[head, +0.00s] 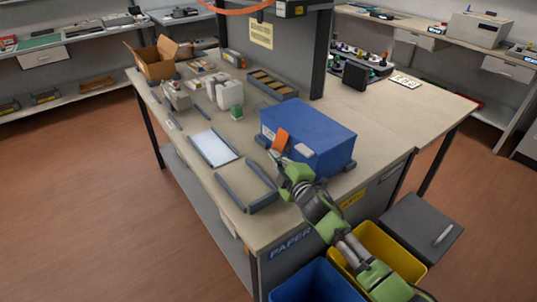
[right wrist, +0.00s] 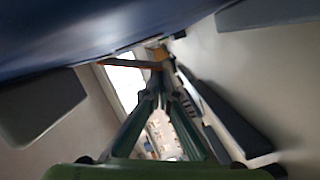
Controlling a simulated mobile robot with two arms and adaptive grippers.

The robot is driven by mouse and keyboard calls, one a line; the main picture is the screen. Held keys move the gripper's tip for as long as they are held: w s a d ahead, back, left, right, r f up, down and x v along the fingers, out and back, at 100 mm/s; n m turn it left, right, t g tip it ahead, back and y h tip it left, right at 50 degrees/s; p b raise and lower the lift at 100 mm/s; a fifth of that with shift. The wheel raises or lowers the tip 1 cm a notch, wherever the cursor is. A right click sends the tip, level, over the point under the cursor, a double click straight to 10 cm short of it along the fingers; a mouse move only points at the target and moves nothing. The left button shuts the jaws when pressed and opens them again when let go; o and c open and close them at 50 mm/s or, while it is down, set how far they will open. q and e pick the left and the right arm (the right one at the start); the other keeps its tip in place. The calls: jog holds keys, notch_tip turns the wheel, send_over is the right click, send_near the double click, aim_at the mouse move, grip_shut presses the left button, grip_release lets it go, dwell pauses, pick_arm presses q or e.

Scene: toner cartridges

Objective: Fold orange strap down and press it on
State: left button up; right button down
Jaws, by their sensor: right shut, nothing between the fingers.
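A blue box (head: 325,135) stands on the bench between dark corner pieces. An orange strap (head: 280,140) sticks up at a slant along its left side, in front of the blue face. A pale label-like patch (head: 304,150) is on the box near it. My right gripper (head: 276,158) is shut and empty at the box's near left side, just below the strap. In the right wrist view, the shut fingertips (right wrist: 164,78) are close under an orange strip (right wrist: 137,65) beside the blue box's edge (right wrist: 70,45). Whether they touch is unclear. My left gripper is not in view.
A dark U-shaped frame (head: 248,206) and a white sheet between rails (head: 213,147) lie left of the box. An open carton (head: 155,60) stands at the far left. Yellow (head: 400,250) and blue (head: 315,284) bins stand below the bench's near edge.

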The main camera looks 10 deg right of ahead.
jog(key=shift+w+d+f+n+b, duration=0.1)
jog(key=shift+d+f+n+b, duration=0.2)
jog(key=shift+f+n+b, duration=0.15)
jog(key=shift+d+n+b, duration=0.2)
jog(key=shift+n+b, duration=0.05)
jog(key=shift+b, duration=0.05)
jog(key=shift+d, duration=0.2)
jog(key=shift+w+d+f, duration=0.3)
jog(key=shift+w+d, duration=0.15)
jog(key=shift+d, duration=0.05)
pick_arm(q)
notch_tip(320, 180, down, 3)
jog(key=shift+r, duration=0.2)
pick_arm(e)
jog(key=shift+d+r, duration=0.1)
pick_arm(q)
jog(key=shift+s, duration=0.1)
pick_arm(e)
jog(key=shift+d, duration=0.1)
jog(key=s, duration=0.4)
jog(key=s+d, duration=0.1)
jog(key=s, duration=0.6)
jog(key=shift+s+d+r, duration=0.25)
jog(key=shift+s+d, duration=0.1)
jog(key=shift+s, duration=0.05)
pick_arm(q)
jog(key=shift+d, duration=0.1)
pick_arm(e)
jog(key=shift+s, duration=0.1)
